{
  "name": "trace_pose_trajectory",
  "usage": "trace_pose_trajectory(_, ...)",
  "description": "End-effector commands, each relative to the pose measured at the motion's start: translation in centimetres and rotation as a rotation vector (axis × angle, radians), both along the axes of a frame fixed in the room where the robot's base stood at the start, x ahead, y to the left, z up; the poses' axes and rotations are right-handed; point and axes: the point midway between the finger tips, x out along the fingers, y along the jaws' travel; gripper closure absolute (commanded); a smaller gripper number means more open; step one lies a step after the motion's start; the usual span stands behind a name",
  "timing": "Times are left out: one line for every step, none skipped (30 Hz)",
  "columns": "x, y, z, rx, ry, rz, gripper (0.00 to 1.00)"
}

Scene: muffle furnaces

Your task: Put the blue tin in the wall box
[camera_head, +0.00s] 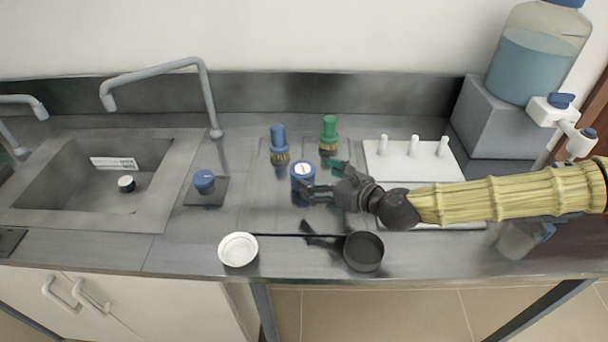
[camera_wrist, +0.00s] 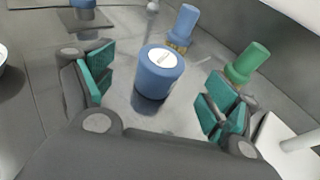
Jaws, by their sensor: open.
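A blue tin (camera_head: 302,172) with a white label on its lid stands upright on the steel counter, left of my gripper. My gripper (camera_head: 320,180) reaches in from the right at counter level with its fingers open. In the wrist view the tin (camera_wrist: 160,76) stands between and just beyond the teal-padded fingers, with gaps on both sides. I cannot pick out a wall box in either view.
Blue (camera_head: 279,143) and green (camera_head: 329,135) brushes stand behind the tin. A blue-lidded jar (camera_head: 204,182) is left, by the sink (camera_head: 150,190). A white dish (camera_head: 238,249) and dark pan (camera_head: 363,251) lie in front. A white pegged rack (camera_head: 415,165) is right.

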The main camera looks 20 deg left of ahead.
Motion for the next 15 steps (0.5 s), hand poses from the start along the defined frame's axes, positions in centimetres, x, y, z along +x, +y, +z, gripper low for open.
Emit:
trace_pose_trajectory(0.3, 0.5, -0.1, -0.001, 0.000, 0.000, 0.12)
trace_pose_trajectory(0.4, 0.7, -0.2, -0.001, 0.000, 0.000, 0.12)
trace_pose_trajectory(0.5, 1.0, -0.3, -0.001, 0.000, 0.000, 0.12)
trace_pose_trajectory(0.7, 1.1, -0.4, -0.001, 0.000, -0.001, 0.12)
trace_pose_trajectory(0.8, 1.3, -0.5, -0.001, 0.000, -0.001, 0.12)
trace_pose_trajectory(0.9, 1.4, -0.5, -0.001, 0.000, -0.002, 0.12)
trace_pose_trajectory(0.9, 1.5, -0.6, -0.001, 0.000, -0.002, 0.12)
trace_pose_trajectory(0.9, 1.6, -0.6, -0.001, 0.000, -0.002, 0.12)
trace_pose_trajectory(1.0, 1.6, -0.6, -0.001, 0.000, -0.001, 0.12)
trace_pose_trajectory(1.0, 1.7, -0.6, -0.001, 0.000, -0.001, 0.12)
trace_pose_trajectory(1.1, 1.8, -0.7, -0.001, 0.000, -0.001, 0.12)
trace_pose_trajectory(1.2, 2.0, -0.7, -0.001, 0.000, -0.001, 0.12)
trace_pose_trajectory(1.3, 2.1, -0.8, -0.001, 0.000, -0.001, 0.12)
trace_pose_trajectory(1.5, 2.3, -0.8, -0.001, 0.000, -0.002, 0.12)
trace_pose_trajectory(1.7, 2.6, -1.0, -0.002, -0.001, -0.002, 0.12)
